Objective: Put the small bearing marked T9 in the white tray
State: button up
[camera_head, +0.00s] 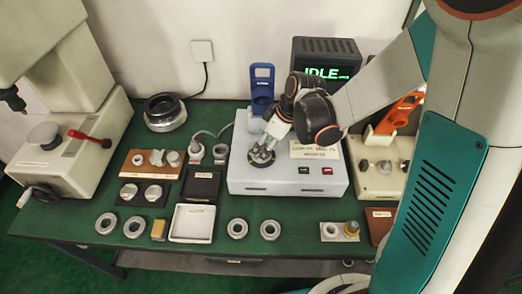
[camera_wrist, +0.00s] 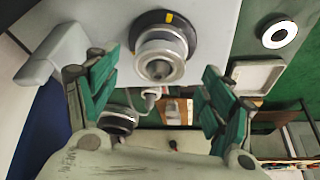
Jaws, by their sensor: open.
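The white tray (camera_head: 192,238) sits empty near the front edge of the green table. It also shows at the right of the wrist view (camera_wrist: 272,68). Several small bearing rings lie on the table: two left of the tray (camera_head: 105,223) (camera_head: 134,226) and two right of it (camera_head: 237,228) (camera_head: 270,229). No T9 mark can be read on any. My gripper (camera_head: 262,153) is open over the grey tester box (camera_head: 290,184). In the wrist view, a round metal piece on a dark disc (camera_wrist: 160,68) shows between the open fingers (camera_wrist: 155,72); I cannot tell whether it holds a bearing.
A black tray (camera_head: 201,188) stands behind the white tray. A wooden block with metal parts (camera_head: 150,172) is at left. A grey press (camera_head: 65,140) stands far left. A screen reading IDLE (camera_head: 327,68) stands behind.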

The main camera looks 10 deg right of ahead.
jog(key=shift+x, duration=0.85)
jog(key=shift+d+r, duration=0.1)
jog(key=c, duration=1.5)
jog(key=shift+o, duration=0.2)
